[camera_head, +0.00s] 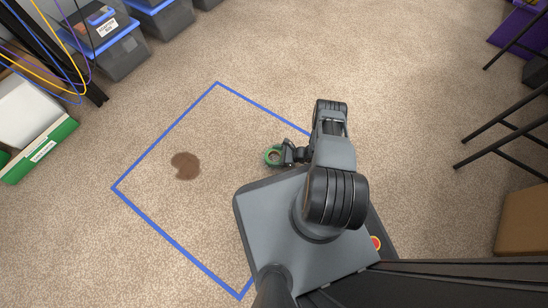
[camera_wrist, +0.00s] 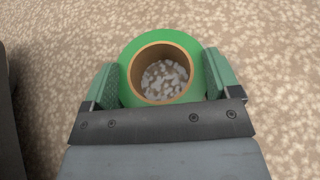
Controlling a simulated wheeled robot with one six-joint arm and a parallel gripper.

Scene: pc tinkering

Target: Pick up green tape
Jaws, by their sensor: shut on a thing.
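The green tape (camera_head: 273,155) is a roll with a brown cardboard core. In the head view it is at the tip of my gripper (camera_head: 283,153), inside the blue outline near its right side. In the wrist view the green tape (camera_wrist: 203,62) sits between the two green finger pads of my gripper (camera_wrist: 165,82), one pad against each side. My gripper is shut on the roll. Speckled carpet shows through the core. I cannot tell how high the roll is above the floor.
A blue outline (camera_head: 165,135) marks the carpet, with a brown stain (camera_head: 185,166) inside it. Grey bins with blue lids (camera_head: 122,45) stand at the top left. A green and white box (camera_head: 40,150) is at the left. Black metal legs (camera_head: 500,120) stand at the right. The upper middle carpet is clear.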

